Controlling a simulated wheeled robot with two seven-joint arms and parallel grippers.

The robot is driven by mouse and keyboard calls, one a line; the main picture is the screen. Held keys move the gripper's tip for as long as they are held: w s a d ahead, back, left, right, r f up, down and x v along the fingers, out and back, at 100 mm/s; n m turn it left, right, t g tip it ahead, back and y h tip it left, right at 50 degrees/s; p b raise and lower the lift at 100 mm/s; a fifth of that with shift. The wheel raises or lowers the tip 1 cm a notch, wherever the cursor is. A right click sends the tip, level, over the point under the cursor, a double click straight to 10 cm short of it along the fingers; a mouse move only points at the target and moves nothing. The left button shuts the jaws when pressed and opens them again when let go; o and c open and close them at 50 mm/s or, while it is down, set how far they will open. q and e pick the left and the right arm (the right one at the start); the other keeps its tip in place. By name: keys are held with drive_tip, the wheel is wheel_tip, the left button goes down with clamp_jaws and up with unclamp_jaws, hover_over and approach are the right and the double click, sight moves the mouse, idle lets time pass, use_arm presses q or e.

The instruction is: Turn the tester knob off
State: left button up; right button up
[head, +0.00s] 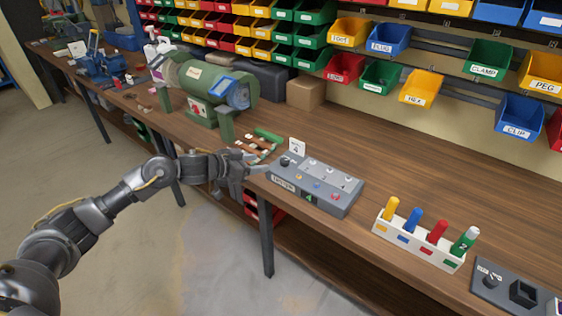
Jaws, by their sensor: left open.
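The tester (316,183) is a grey box with a "TESTER" label on its front, standing near the front edge of the wooden bench. A dark knob (285,161) sits on its top at the left end, beside a small white card (297,147). Several small coloured sockets or buttons show on the box. My left gripper (262,169) is open and empty, just left of the tester near the knob. I cannot tell whether it touches the box. The knob's exact setting is too small to read. My right gripper is not in view.
A white rack (418,243) with coloured cylinders stands right of the tester. A grey panel (516,290) is at the far right. A green machine (205,88) stands behind my left gripper. Labelled bins (418,87) hang at the back. The bench behind the tester is mostly clear.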

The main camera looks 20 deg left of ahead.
sight(284, 160)
use_arm(q)
drive_tip(key=x, duration=1)
drive_tip(key=shift+w+d+f+p, duration=0.15)
drive_tip(key=shift+w+d+p, duration=0.1)
drive_tip(key=shift+w+p, duration=0.1)
drive_tip(key=c, duration=1)
